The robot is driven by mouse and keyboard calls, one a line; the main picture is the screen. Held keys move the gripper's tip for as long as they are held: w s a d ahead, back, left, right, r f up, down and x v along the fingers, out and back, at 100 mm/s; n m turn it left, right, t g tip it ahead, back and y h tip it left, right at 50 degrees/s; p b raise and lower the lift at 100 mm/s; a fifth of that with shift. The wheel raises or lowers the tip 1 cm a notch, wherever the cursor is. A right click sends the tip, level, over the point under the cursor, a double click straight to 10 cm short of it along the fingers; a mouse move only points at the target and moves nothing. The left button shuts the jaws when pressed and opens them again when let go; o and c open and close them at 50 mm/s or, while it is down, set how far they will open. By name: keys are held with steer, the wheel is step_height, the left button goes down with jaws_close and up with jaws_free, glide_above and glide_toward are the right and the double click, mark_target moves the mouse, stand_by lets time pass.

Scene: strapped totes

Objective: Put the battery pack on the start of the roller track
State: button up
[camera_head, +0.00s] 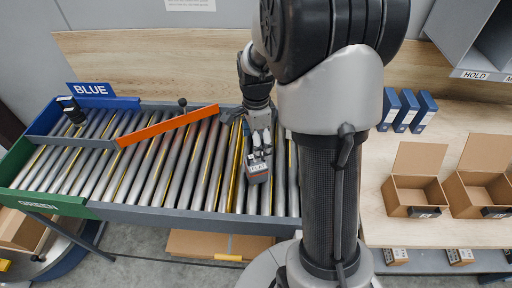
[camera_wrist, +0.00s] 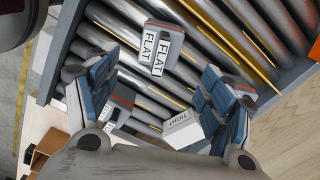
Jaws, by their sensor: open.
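The battery pack (camera_head: 257,172) is a small grey and red block with a white label, lying on the rollers of the roller track (camera_head: 190,160) toward its right end. In the wrist view, the pack (camera_wrist: 163,48) shows labels reading "FLAT" and rests on the rollers. My gripper (camera_head: 260,146) points down just above and behind the pack. In the wrist view, my gripper (camera_wrist: 160,68) has its fingers spread wide on either side, with the pack between and beyond the tips. No finger visibly touches it.
An orange diverter bar (camera_head: 168,126) crosses the track. A blue end (camera_head: 90,92) and a green end (camera_head: 45,204) close its left side. A white block labelled "TIGHT" (camera_wrist: 183,129) shows in the wrist view. Open cardboard boxes (camera_head: 415,195) and blue binders (camera_head: 408,110) stand on the right table.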

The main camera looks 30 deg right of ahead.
steer(key=s+a+r+n+t, duration=0.3)
steer(key=s+a+r+n, duration=0.6)
steer(key=s+r+n, duration=0.5)
steer(key=s+a+r+n+t, duration=0.1)
steer(key=s+a+r+n, duration=0.1)
steer(key=s+n, duration=0.4)
steer(key=shift+a+r+t, duration=0.2)
steer(key=shift+a+t, duration=0.1)
steer(key=shift+a, duration=0.4)
steer(key=shift+w+f, duration=0.1)
